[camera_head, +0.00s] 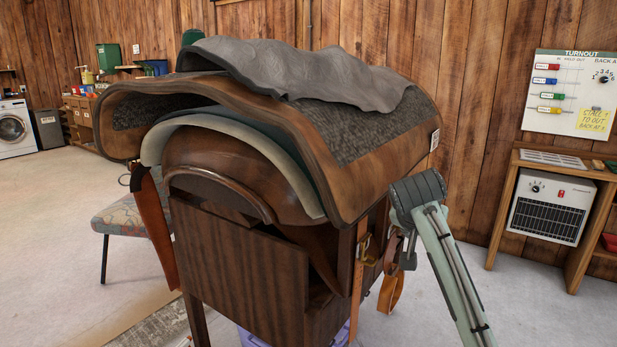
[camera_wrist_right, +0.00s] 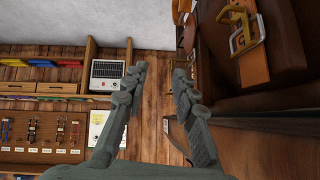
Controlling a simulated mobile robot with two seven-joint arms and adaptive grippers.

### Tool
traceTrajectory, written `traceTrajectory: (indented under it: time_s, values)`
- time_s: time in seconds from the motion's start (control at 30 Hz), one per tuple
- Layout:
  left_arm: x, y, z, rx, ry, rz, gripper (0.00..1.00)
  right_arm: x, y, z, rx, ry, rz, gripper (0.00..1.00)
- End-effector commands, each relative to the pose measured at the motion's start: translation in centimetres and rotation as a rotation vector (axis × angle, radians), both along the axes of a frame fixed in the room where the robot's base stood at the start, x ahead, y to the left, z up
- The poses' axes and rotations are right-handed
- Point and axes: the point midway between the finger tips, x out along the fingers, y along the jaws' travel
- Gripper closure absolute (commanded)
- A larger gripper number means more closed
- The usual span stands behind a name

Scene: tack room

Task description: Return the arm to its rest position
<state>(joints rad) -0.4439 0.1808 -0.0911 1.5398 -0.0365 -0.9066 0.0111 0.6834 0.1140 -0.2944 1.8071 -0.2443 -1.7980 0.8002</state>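My right arm (camera_head: 452,270) comes in from the lower right, its dark wrist joint beside the right side of the saddle stand (camera_head: 240,250). My right gripper (camera_head: 406,252) shows partly below that joint, near a hanging tan strap (camera_head: 391,290). In the right wrist view the right gripper (camera_wrist_right: 160,74) is open, with a clear gap and nothing between its fingers. The brown saddle (camera_head: 225,165) sits on the stand under layered pads, with a grey cloth (camera_head: 310,75) on top. I cannot tell whether the gripper touches the strap. My left gripper is not in view.
A wooden shelf unit (camera_head: 509,200) with a white heater (camera_head: 550,207) stands at the right. A turnout board (camera_head: 569,92) hangs above it. A patterned bench (camera_head: 120,217) is left of the stand. Pale floor is free between the stand and shelf unit.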

Motion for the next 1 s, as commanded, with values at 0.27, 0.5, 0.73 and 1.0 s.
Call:
traceTrajectory:
  time_s: [0.27, 0.5, 0.73, 1.0]
  values:
    - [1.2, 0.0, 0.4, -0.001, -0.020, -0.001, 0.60, -1.0, -12.2, 1.4, -0.182, -0.003, -0.153, 0.73]
    - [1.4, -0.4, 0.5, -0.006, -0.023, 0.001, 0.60, -3.2, -21.5, 4.1, -0.328, -0.003, -0.273, 0.73]
    - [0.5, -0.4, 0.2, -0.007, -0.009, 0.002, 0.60, -4.3, -24.8, -1.2, -0.425, 0.108, -0.207, 0.73]
    - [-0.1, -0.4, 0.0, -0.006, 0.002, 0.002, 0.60, -7.2, -25.8, -15.4, -0.509, 0.334, 0.044, 0.73]
